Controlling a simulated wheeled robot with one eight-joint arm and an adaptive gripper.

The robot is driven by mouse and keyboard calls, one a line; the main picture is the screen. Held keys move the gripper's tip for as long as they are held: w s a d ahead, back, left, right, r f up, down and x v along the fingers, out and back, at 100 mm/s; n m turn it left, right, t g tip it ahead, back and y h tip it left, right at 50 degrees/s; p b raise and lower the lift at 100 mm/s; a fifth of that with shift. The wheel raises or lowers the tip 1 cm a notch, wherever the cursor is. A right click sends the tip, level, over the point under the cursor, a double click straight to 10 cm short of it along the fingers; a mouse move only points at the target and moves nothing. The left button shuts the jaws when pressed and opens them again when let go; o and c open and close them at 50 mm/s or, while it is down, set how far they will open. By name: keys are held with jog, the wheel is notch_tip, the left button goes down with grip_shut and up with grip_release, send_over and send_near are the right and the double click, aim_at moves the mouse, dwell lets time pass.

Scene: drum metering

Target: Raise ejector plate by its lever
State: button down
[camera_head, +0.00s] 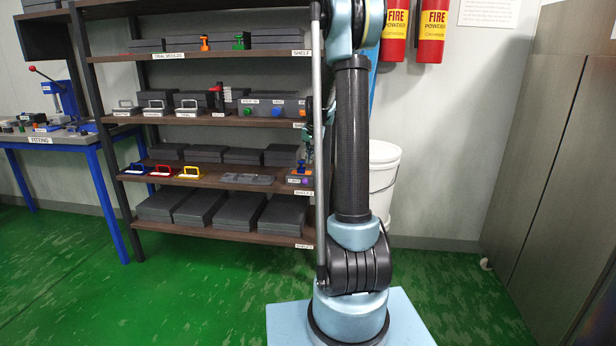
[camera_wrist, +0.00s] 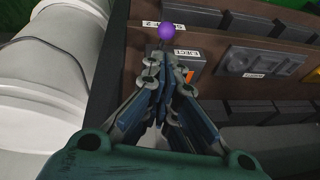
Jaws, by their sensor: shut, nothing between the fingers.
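The ejector unit is a grey block with an orange part (camera_head: 300,179) at the right end of the SHELF 2 board in the head view. In the wrist view its white label (camera_wrist: 190,52) shows just past my fingers. A purple ball knob (camera_wrist: 167,31) on a thin dark lever stands beyond my fingertips. My gripper (camera_wrist: 167,67) is shut and empty, with its fingers pointing at the unit. The fingers hide the lever's lower part and much of the block. I cannot tell whether they touch the lever. The plate itself is not clearly visible.
The dark shelf rack (camera_head: 190,122) holds grey blocks and coloured handles. A grey tray with recesses (camera_wrist: 262,56) lies right of the unit. Green floor (camera_head: 220,290) is clear in front.

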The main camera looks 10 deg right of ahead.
aim_at(306, 182)
jog(key=shift+w+d+f, duration=0.1)
jog(key=shift+w+f, duration=0.25)
jog(key=shift+w, duration=0.25)
jog(key=shift+w+d+f, duration=0.1)
jog(key=shift+w+f, duration=0.2)
jog(key=shift+w, duration=0.3)
jog(key=shift+f, duration=0.1)
jog(key=x, duration=0.9)
jog(key=shift+w+a+f, duration=0.1)
jog(key=shift+w+f, duration=0.1)
jog(key=shift+f, duration=0.15)
jog(key=shift+s, duration=0.1)
